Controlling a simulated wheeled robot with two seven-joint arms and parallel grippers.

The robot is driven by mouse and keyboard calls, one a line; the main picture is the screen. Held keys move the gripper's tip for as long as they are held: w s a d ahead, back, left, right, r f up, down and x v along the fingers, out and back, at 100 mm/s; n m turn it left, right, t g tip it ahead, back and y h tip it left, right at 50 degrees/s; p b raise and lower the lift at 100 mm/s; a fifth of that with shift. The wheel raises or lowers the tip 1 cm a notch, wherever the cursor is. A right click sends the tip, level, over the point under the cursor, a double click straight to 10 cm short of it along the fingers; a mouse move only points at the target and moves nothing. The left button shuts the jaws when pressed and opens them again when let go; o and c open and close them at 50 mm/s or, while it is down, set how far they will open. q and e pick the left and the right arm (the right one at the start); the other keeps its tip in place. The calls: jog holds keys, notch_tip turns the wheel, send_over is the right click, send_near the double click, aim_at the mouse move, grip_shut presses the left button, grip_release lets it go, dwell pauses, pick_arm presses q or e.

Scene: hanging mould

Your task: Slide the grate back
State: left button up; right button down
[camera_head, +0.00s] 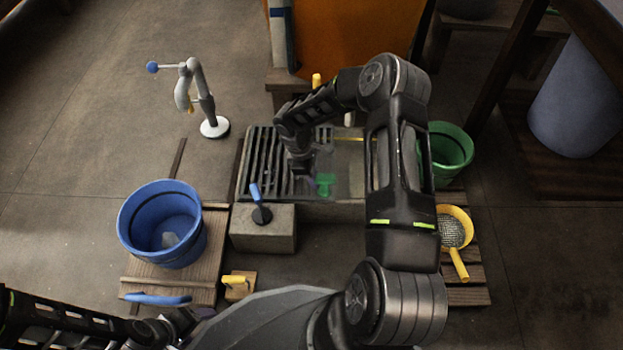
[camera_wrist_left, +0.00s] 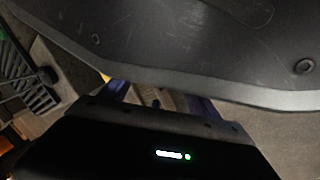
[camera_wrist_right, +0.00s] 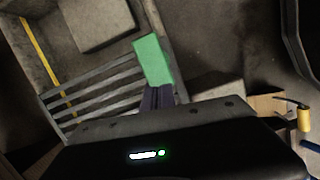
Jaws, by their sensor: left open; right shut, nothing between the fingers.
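The dark slatted grate (camera_head: 262,165) lies over the left part of the rectangular pit frame. Its slats also show in the right wrist view (camera_wrist_right: 100,92). A green block (camera_head: 325,183) is at the grate's right end; in the right wrist view the block (camera_wrist_right: 152,60) is just past my fingertips. My right gripper (camera_head: 302,168) is low over the grate, shut and empty. Its fingers (camera_wrist_right: 158,95) appear close to the block; I cannot tell whether they touch. My left gripper (camera_head: 190,318) is open and empty at the bottom left, away from the grate. My right arm hides part of the pit.
A lever box (camera_head: 265,232) stands before the pit. A blue bucket (camera_head: 165,225) stands at the left, a green bucket (camera_head: 445,150) at the right, near a yellow sieve (camera_head: 454,228). A jointed stand (camera_head: 212,126) is at the back left. An orange panel (camera_head: 345,40) is behind.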

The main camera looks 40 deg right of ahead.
jog(key=s+d+p, duration=0.4)
jog(key=s+d, duration=0.9)
jog(key=d, duration=0.4)
jog(key=shift+p, duration=0.3)
jog(key=shift+d, duration=0.1)
jog(key=w+a+r+p, duration=0.3)
jog(key=w+a+r, duration=0.2)
jog(key=r, duration=0.4)
jog(key=shift+w+r+p, duration=0.15)
jog(key=shift+r+p, duration=0.15)
jog(key=shift+r, duration=0.05)
